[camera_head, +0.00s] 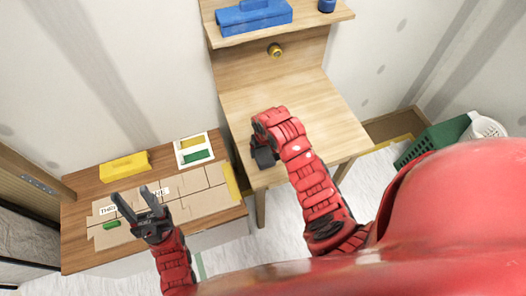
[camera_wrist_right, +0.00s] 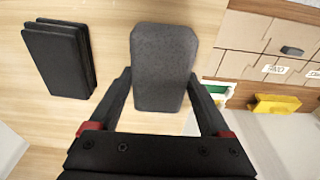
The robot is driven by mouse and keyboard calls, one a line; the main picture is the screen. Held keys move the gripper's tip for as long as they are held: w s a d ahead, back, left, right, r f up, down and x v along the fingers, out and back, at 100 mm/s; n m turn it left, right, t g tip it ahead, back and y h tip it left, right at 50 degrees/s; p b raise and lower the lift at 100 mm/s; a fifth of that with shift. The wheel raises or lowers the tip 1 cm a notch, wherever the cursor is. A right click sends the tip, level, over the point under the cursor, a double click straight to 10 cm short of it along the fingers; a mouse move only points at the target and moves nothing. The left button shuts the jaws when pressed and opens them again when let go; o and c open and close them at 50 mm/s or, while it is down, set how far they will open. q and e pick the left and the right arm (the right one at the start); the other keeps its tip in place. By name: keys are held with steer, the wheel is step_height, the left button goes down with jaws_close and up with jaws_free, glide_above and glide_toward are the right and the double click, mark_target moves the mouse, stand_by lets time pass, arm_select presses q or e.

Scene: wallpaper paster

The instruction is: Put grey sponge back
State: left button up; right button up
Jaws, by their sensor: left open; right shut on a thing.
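The grey sponge (camera_wrist_right: 164,62) is a rounded dark-grey block between the two fingers of my right gripper (camera_wrist_right: 161,80) in the right wrist view. The gripper is shut on it, above the light wooden table. In the head view my right gripper (camera_head: 264,157) is at the left edge of the light wooden table (camera_head: 290,110); my arm hides most of it, and I cannot make out the sponge clearly there. My left gripper (camera_head: 131,192) is open and empty above the lower brown table at the left.
A stack of black pads (camera_wrist_right: 58,58) lies left of the sponge in the wrist view. The brown table (camera_head: 75,235) holds cardboard pieces (camera_head: 190,205), a yellow block (camera_head: 124,165) and a white tray (camera_head: 194,140). A shelf with a blue toolbox (camera_head: 254,17) stands behind. A green basket (camera_head: 430,142) is at right.

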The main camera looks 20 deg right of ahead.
steer(key=shift+f+p, duration=0.45)
steer(key=shift+f, duration=0.65)
steer(key=o, duration=1.2)
steer(key=shift+o, duration=0.2)
steer(key=shift+r, duration=0.1)
